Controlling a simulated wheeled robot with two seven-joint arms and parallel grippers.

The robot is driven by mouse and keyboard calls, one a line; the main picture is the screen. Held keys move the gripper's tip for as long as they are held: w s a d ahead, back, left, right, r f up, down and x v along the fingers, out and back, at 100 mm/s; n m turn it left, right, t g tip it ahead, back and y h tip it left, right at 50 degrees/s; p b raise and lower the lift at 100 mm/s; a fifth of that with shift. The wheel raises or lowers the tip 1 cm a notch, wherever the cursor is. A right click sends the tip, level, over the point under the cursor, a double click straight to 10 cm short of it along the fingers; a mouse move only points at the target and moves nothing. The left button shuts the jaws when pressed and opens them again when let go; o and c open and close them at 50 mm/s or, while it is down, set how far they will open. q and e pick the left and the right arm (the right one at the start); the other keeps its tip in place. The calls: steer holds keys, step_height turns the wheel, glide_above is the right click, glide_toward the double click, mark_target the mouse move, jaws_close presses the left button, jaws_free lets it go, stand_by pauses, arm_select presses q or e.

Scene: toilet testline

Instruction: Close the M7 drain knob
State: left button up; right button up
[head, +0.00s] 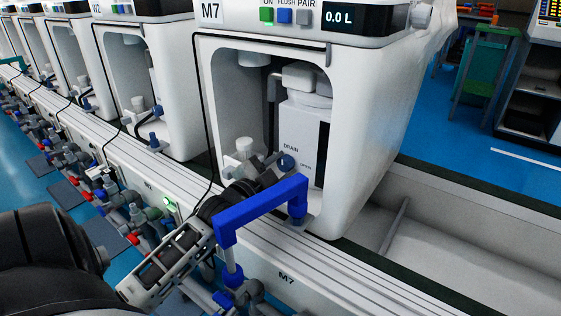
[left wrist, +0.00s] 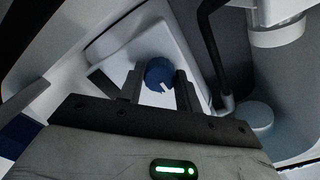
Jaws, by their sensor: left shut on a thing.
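The M7 drain knob (head: 286,162) is a small round dark-blue knob on the white box inside the open bay of the M7 station (head: 370,120). The words DRAIN and OPEN are printed near it. My left gripper (head: 273,167) reaches into the bay from the lower left and is shut on the knob. In the left wrist view the knob (left wrist: 159,72) sits between the two dark fingers, with its white mark towards the lower right. The knob's base is partly hidden by the fingers. My right gripper is not in view.
A blue angular bar (head: 260,207) stands in front of the bay, close to my left wrist. A white capped fitting (head: 244,148) is left of the gripper in the bay. More stations and pipework line the left. A trough (head: 440,235) lies to the right.

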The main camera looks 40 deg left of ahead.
arm_select(q)
steer(key=o, duration=1)
steer(key=shift+s, duration=0.2)
steer(key=s+p, duration=0.2)
steer(key=s, duration=0.5)
steer(key=shift+d, duration=0.45)
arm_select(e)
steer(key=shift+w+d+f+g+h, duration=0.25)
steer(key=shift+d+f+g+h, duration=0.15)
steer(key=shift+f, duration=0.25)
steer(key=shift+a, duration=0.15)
